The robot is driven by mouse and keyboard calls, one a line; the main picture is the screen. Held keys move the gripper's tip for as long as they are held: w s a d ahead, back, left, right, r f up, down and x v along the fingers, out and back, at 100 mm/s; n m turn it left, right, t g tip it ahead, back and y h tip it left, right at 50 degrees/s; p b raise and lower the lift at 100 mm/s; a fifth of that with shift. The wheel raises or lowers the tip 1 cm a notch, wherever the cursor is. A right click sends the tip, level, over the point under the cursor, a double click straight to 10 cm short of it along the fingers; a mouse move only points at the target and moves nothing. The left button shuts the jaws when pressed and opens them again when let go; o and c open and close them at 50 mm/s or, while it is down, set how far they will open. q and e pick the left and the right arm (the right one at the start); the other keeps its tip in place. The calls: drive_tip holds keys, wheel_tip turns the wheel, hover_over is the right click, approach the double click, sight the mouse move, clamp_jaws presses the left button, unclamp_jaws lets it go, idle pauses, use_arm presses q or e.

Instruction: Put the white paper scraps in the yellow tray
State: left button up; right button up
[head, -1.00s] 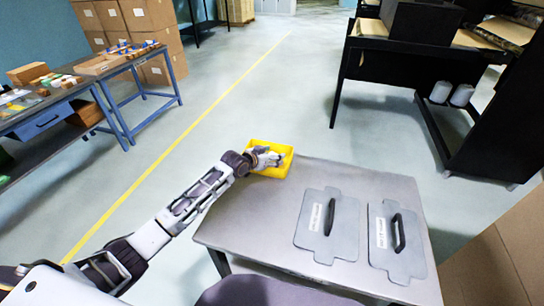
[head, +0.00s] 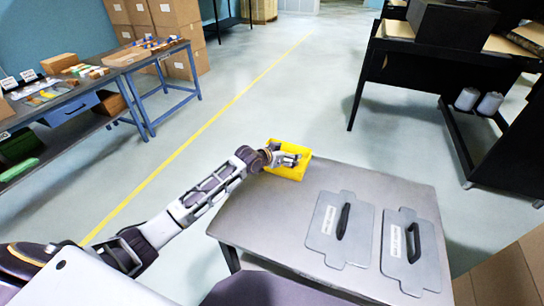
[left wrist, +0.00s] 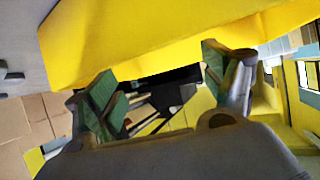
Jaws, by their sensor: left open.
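The yellow tray (head: 291,174) sits at the far left corner of the grey metal table (head: 262,208). My left gripper (head: 295,158) is at the tray, over it in the head view, with its fingers pointing right. In the left wrist view the gripper (left wrist: 160,72) is open, its green-padded fingers wide apart and nothing visible held between them. The yellow tray wall (left wrist: 150,40) fills the upper part of that view, close to the fingertips. I cannot make out any white paper scraps. My right gripper is not in view.
Two grey plates with black handles (head: 340,228) (head: 411,250) lie on the table's right half. A blue-framed workbench (head: 75,100) with small items stands left. Black shelving (head: 450,70) with white rolls (head: 489,104) stands right. The floor between is clear.

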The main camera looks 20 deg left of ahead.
use_arm(q)
drive_tip(key=shift+s+a+r, duration=0.15)
drive_tip(key=shift+s+r, duration=0.1)
drive_tip(key=shift+s, duration=0.15)
drive_tip(key=v, duration=1)
drive_tip(key=shift+p, duration=0.35)
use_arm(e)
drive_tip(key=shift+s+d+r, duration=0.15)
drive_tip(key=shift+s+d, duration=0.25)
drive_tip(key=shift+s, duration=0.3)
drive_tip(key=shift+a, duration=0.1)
